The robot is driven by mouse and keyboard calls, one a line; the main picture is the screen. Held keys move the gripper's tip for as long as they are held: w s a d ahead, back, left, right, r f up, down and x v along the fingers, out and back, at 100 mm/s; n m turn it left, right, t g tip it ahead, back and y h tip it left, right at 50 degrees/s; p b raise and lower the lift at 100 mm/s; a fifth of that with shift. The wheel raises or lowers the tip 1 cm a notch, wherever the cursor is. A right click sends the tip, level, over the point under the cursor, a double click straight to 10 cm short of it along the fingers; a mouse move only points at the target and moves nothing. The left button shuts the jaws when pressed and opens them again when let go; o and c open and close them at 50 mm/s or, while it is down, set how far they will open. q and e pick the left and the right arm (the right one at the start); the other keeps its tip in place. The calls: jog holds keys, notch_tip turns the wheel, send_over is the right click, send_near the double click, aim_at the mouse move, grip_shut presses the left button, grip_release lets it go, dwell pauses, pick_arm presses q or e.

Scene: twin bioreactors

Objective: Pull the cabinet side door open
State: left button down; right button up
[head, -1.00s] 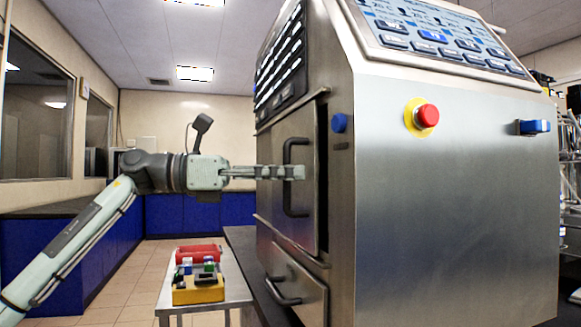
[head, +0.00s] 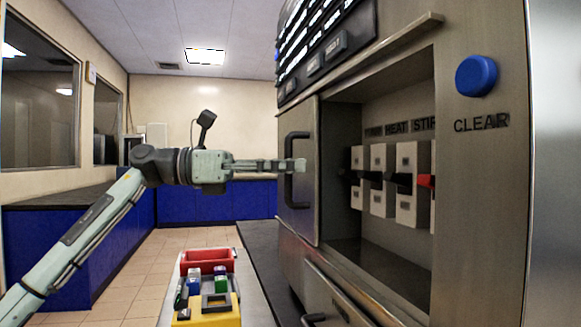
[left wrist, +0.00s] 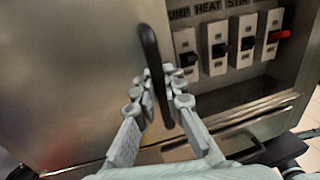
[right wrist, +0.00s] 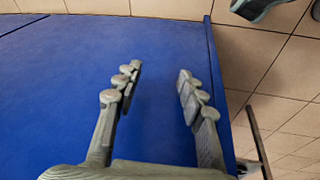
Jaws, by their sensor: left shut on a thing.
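The steel cabinet side door (head: 308,218) stands open, hinged at its far side, and shows the cabinet's inside. My left gripper (head: 296,166) is shut on the dark bar handle (head: 288,202) of this door. In the left wrist view the fingers (left wrist: 160,98) sit on both sides of the handle (left wrist: 150,50), with the door (left wrist: 70,80) filling the left. My right gripper (right wrist: 157,80) shows only in its wrist view; its fingers are apart with nothing between them.
Inside the cabinet are several white switch plates (head: 406,210), one with a red lever (head: 425,181). A blue CLEAR button (head: 477,75) sits on the near frame. A lower drawer handle (head: 312,320) shows below. A cart holds a red tray (head: 207,256) and a yellow block (head: 212,313). Blue cabinets (head: 220,202) stand behind.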

pick_arm(q)
jog(key=shift+w, duration=0.1)
jog(key=c, duration=1.9)
grip_release()
jog(key=shift+o, duration=0.2)
jog(key=s+a, duration=0.1)
jog(key=a, duration=1.1)
jog(key=shift+s, duration=0.25)
jog(key=shift+f, duration=0.1)
